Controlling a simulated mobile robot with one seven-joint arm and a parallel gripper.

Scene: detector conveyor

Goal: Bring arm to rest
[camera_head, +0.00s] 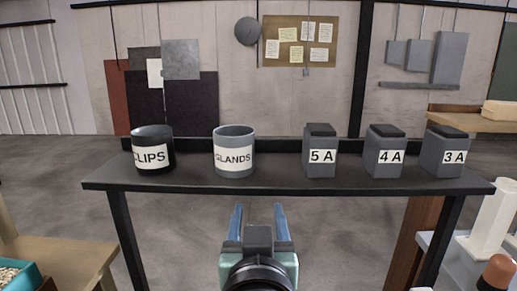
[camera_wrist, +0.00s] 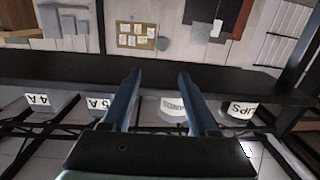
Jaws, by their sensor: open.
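My gripper (camera_head: 259,215) is in front of the dark shelf table, below its front edge in the head view. Its two blue fingers are apart with nothing between them. The wrist view shows the same open fingers (camera_wrist: 157,85), with the scene upside down behind them. No object touches the fingers in either view.
The dark table (camera_head: 280,182) bears a black CLIPS tub (camera_head: 153,150), a grey GLANDS tub (camera_head: 234,151) and grey boxes marked 5 A (camera_head: 320,151), 4 A (camera_head: 384,152) and 3 A (camera_head: 444,152). Wooden surfaces stand at left (camera_head: 60,255) and far right (camera_head: 470,122).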

